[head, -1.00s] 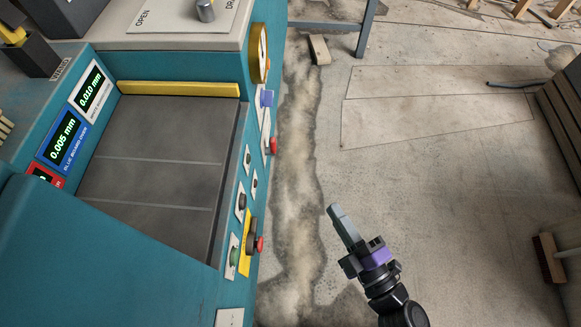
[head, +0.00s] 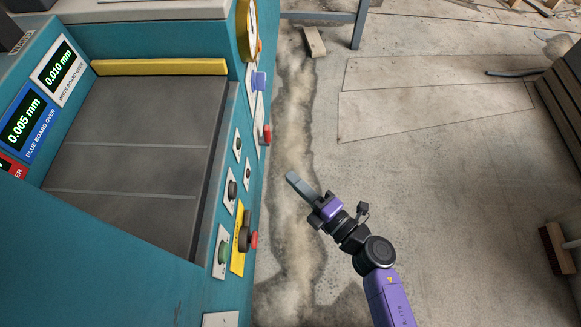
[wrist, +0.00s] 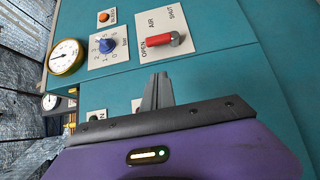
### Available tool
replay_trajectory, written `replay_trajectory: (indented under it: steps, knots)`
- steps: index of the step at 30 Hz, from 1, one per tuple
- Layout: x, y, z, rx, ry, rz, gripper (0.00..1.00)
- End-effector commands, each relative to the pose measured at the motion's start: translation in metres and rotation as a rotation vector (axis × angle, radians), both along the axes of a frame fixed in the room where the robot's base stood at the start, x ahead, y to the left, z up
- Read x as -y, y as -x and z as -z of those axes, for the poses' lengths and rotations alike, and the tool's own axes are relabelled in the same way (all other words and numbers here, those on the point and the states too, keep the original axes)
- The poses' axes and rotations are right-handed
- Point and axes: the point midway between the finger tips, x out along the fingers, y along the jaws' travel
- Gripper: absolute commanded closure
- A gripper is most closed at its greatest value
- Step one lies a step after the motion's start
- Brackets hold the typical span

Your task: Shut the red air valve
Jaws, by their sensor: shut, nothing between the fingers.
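The red air valve handle (head: 267,135) is on the right side face of the teal machine. In the wrist view the red handle (wrist: 160,43) lies across a white plate (wrist: 148,28) marked OPEN, AIR and SHUT, with a grey end at its right. The OPEN mark is by the handle's left part and SHUT is above its right end. My gripper (head: 292,178) is shut and empty, in the air to the right of the machine side in the head view. In the wrist view its fingertips (wrist: 160,76) point toward the plate, apart from the handle.
A blue knob (wrist: 107,45), an orange button (wrist: 103,16) and a round gauge (wrist: 66,57) are left of the valve in the wrist view. A red button (head: 254,240) and several knobs line the machine side.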

Motion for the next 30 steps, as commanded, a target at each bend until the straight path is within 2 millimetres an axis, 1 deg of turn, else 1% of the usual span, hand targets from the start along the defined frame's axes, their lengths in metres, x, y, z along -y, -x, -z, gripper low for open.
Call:
replay_trajectory:
  steps: [1, 13, 15, 18, 21, 25, 30]
  knots:
    - [-0.007, -0.007, 0.000, 0.004, -0.001, -0.001, 1.00]
    - [-0.059, -0.063, 0.001, 0.003, -0.001, 0.000, 1.00]
    - [-0.058, -0.075, 0.001, 0.003, 0.000, 0.004, 1.00]
    - [-0.057, -0.088, 0.001, 0.002, -0.001, 0.002, 1.00]
    - [-0.057, -0.096, 0.001, 0.001, -0.001, 0.002, 1.00]
    - [-0.057, -0.102, 0.000, 0.001, 0.000, 0.002, 1.00]
    - [-0.056, -0.103, 0.000, 0.000, 0.000, 0.002, 1.00]
